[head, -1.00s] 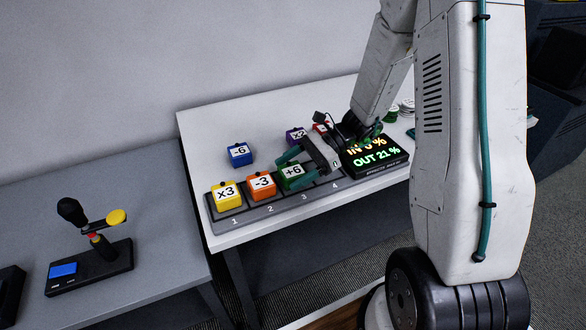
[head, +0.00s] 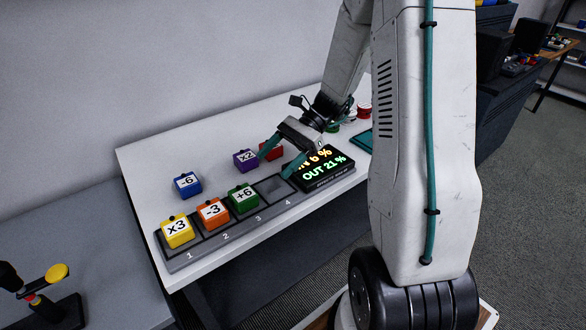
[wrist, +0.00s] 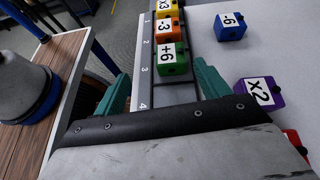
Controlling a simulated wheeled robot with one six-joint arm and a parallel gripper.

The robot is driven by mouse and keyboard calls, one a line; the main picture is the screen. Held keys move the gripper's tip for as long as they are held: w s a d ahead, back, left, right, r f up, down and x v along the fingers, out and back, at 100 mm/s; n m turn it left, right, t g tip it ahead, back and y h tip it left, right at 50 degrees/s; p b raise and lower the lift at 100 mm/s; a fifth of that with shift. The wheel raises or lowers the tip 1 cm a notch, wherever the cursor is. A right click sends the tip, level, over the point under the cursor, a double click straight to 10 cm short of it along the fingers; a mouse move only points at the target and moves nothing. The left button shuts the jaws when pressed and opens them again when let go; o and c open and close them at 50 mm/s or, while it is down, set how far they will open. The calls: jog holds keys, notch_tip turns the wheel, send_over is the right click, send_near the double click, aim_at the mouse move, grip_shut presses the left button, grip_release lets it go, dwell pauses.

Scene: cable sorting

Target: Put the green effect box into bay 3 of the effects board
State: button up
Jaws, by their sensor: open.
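The green effect box (head: 243,198), marked +6, sits in bay 3 of the dark effects board (head: 279,187), between the orange box and the empty bay 4. It shows upright and looks seated. In the wrist view the green box (wrist: 174,70) lies beyond my fingertips, in line with the other boxes on the board. My gripper (head: 275,164) is open and empty above the area by bay 4, apart from the green box. In the wrist view its two teal fingers (wrist: 161,78) are spread wide with nothing between them.
A yellow x3 box (head: 177,232) is in bay 1 and an orange -3 box (head: 213,214) in bay 2. A blue -6 box (head: 187,185), purple x2 box (head: 245,160) and red box (head: 271,151) stand behind the board. A lit display (head: 323,170) adjoins its right end.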

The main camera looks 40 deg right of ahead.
jog(key=s+a+r+n+t+h, duration=0.1)
jog(key=s+a+r+n+h, duration=0.2)
jog(key=s+r+n+h, duration=0.3)
jog(key=s+a+r+n+t+h, duration=0.1)
jog(key=s+a+r+n+h, duration=0.2)
jog(key=s+r+n+h, duration=0.3)
jog(key=s+r+n, duration=0.1)
jog(key=s+n, duration=0.3)
jog(key=s, duration=0.5)
jog(key=shift+a+n+h, duration=0.3)
jog(key=shift+a+h, duration=0.05)
jog(key=shift+h, duration=0.05)
